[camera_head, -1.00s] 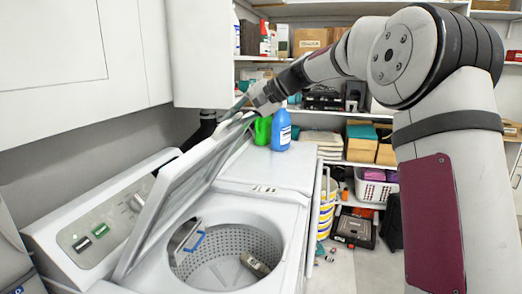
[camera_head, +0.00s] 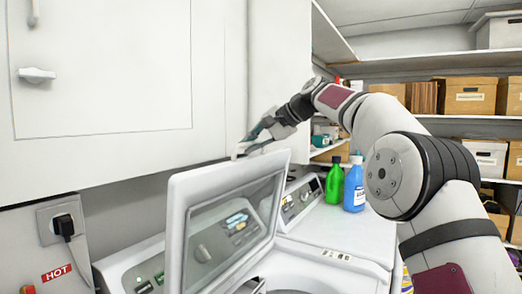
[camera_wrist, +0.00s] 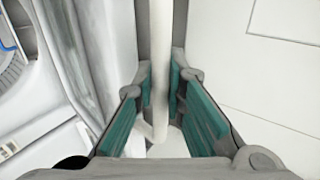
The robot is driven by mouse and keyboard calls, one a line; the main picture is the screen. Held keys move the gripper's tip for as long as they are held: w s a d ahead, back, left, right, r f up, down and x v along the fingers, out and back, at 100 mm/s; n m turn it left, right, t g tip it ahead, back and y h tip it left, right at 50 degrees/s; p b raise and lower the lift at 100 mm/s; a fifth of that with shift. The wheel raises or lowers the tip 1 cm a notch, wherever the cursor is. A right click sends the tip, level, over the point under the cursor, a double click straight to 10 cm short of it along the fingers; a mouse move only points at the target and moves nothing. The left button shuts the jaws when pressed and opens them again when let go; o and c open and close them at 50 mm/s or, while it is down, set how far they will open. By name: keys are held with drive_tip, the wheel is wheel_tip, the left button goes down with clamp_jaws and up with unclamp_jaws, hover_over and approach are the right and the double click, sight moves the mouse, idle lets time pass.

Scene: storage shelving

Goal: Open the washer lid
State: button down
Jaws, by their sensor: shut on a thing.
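The washer lid (camera_head: 180,235) is raised and stands tilted back over the white washer (camera_head: 316,262) in the head view. The drum opening shows only in part at the bottom of the head view, and at the left of the wrist view.
White wall cabinets (camera_head: 105,75) hang close behind and above the lid and gripper. A green bottle (camera_head: 334,184) and a blue bottle (camera_head: 354,187) stand on the neighbouring machine's top. Shelves with boxes (camera_head: 468,96) are at the right. A plug sits in a wall outlet (camera_head: 62,223).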

drive_tip(key=shift+w+a+r, duration=0.2)
drive_tip(key=shift+w+a, duration=0.3)
drive_tip(key=shift+a, duration=0.15)
drive_tip(key=c, duration=1.9)
unclamp_jaws()
drive_tip(key=v, duration=1.2)
drive_tip(key=shift+o, duration=0.5)
